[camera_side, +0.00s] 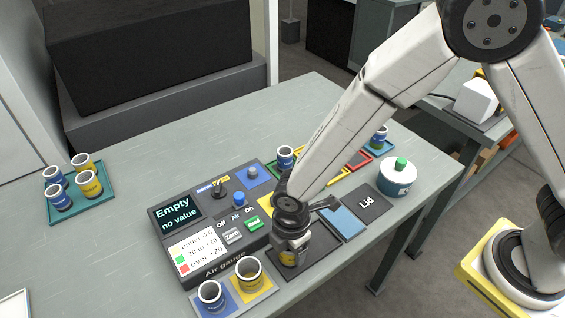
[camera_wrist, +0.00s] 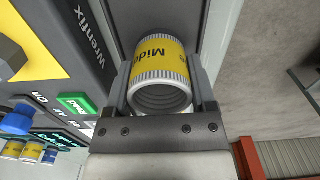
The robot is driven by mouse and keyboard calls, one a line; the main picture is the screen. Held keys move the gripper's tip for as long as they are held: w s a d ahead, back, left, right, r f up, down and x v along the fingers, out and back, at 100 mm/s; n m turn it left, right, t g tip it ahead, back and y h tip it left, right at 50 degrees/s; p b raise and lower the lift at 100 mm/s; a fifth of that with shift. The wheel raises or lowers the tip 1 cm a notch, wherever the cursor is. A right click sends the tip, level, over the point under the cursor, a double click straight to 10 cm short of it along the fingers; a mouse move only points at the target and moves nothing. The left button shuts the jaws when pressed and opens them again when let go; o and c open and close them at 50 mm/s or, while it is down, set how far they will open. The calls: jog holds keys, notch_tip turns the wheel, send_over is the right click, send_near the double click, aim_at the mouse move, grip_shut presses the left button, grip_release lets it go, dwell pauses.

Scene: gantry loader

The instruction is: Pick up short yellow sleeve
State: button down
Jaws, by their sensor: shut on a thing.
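My gripper (camera_side: 291,247) is low over a dark pad in front of the air gauge (camera_side: 213,225). In the wrist view its two fingers (camera_wrist: 160,82) close on both sides of a sleeve with a yellow band and ribbed grey ends (camera_wrist: 158,58). The same sleeve (camera_side: 288,259) shows only in part below my gripper in the side view. Whether it touches the pad I cannot tell. Two other yellow-banded sleeves (camera_side: 89,184) stand on the teal tray at the left. A larger-looking yellow-banded ring (camera_side: 249,272) stands on a yellow pad at the front.
A blue-banded ring (camera_side: 210,295) stands beside the yellow one. The teal tray (camera_side: 106,207) also holds blue sleeves. The table's left middle is clear.

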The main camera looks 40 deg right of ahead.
jog(key=shift+r, duration=0.2)
jog(key=shift+r, duration=0.9)
jog(key=s+d+r, duration=0.6)
jog(key=s+r, duration=0.4)
jog(key=s, duration=0.2)
jog(key=shift+d+r, duration=0.4)
jog(key=shift+s, duration=0.15)
